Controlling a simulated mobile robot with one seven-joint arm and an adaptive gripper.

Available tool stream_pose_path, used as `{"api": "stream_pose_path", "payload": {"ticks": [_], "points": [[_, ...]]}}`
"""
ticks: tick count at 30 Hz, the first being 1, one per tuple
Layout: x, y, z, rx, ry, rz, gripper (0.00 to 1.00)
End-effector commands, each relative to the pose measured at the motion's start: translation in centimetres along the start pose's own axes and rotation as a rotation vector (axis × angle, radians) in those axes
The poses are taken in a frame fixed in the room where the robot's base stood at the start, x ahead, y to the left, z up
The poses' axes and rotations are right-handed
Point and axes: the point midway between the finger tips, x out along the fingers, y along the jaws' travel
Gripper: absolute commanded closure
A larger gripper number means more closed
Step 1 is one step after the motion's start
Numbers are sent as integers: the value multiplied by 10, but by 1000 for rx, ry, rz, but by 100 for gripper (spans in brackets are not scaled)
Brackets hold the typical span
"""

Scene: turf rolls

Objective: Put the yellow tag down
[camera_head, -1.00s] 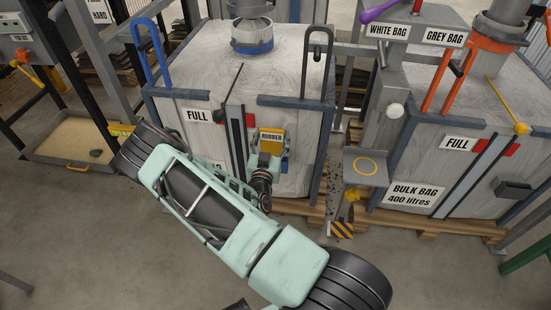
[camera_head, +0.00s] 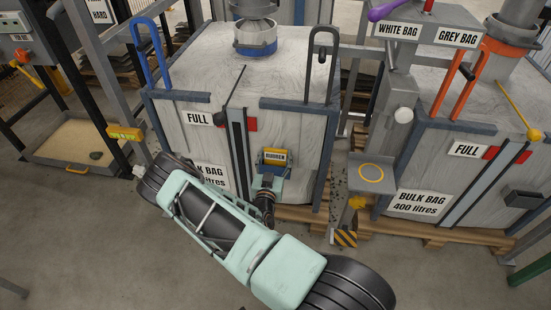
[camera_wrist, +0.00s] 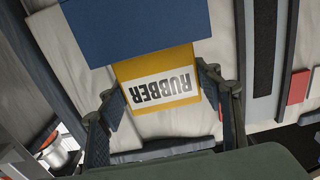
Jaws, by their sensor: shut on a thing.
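The yellow tag (camera_head: 275,155), lettered RUBBER, is at the front of the left bulk bag, by a blue holder (camera_head: 270,165). In the wrist view the tag (camera_wrist: 160,80) appears upside down between the two fingers of my gripper (camera_wrist: 160,92), which is shut on its side edges. The blue holder's panel (camera_wrist: 135,28) overlaps one end of the tag and hides it. I cannot tell whether the tag rests on the holder's bottom. In the head view my gripper (camera_head: 268,178) is small and partly hidden by the holder and my wrist.
The left bulk bag (camera_head: 200,140) has a FULL plate and dark rails. A grey stand with a small shelf (camera_head: 371,172) is to its right, then another bulk bag (camera_head: 420,165). A sand tray (camera_head: 65,140) lies on the floor at left.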

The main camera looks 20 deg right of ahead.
Motion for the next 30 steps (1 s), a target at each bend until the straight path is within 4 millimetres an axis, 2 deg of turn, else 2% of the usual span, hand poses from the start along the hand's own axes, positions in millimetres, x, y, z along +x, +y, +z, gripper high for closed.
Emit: {"api": "stream_pose_path", "payload": {"ticks": [12,13,17,30], "points": [[0,0,9,1,1,1,65],[0,0,8,1,1,0,38],[0,0,7,0,1,0,24],[-3,0,2,0,-1,0,23]]}}
